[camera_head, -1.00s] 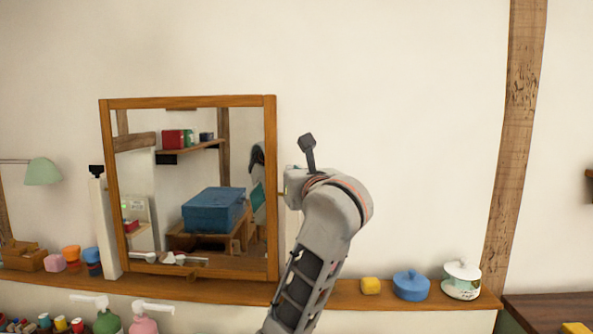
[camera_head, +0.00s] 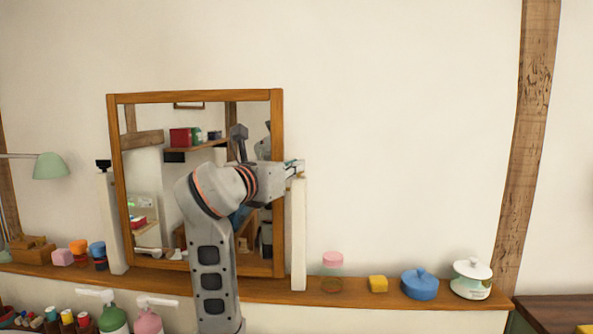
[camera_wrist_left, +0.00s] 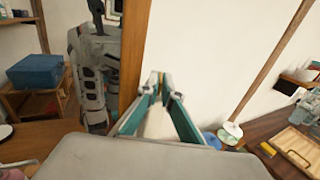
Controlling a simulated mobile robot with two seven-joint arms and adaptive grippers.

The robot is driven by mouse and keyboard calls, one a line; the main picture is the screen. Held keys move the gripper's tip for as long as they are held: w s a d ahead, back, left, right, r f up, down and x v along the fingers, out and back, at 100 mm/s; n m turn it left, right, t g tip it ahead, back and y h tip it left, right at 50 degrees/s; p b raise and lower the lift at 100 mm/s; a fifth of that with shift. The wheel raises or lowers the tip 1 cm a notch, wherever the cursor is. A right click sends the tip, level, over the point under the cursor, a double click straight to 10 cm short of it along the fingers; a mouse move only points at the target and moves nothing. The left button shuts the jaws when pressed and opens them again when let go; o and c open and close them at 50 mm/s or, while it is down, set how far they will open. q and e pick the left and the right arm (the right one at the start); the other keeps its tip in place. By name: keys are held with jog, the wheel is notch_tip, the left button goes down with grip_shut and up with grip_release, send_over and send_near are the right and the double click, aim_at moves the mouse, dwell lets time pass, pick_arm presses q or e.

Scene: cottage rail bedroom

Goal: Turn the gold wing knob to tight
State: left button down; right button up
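The gold wing knob (camera_wrist_left: 160,82) shows as a small yellow-gold strip between my left fingertips in the left wrist view. In the head view the gripper mostly hides it at the top of the right white post (camera_head: 299,235) of the mirror stand. My left gripper (camera_head: 296,168) reaches across the mirror's right edge to that post. Its teal fingers converge in the left wrist view (camera_wrist_left: 159,86) and appear closed on the knob. The wood-framed mirror (camera_head: 278,215) stands between two white posts. My right gripper is not in view.
The wooden shelf (camera_head: 350,293) holds a pink-lidded jar (camera_head: 332,262), a yellow block (camera_head: 377,284), a blue lidded pot (camera_head: 420,285) and a white lidded pot (camera_head: 471,280). A black knob (camera_head: 103,164) tops the left post (camera_head: 113,220). The wall right of the mirror is clear.

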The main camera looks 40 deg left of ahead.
pick_arm(q)
jog(key=shift+a+m+h, duration=0.1)
jog(key=shift+m+h, duration=0.2)
jog(key=shift+h, duration=0.1)
jog(key=c, duration=2.2)
grip_release()
jog(key=shift+c, duration=0.2)
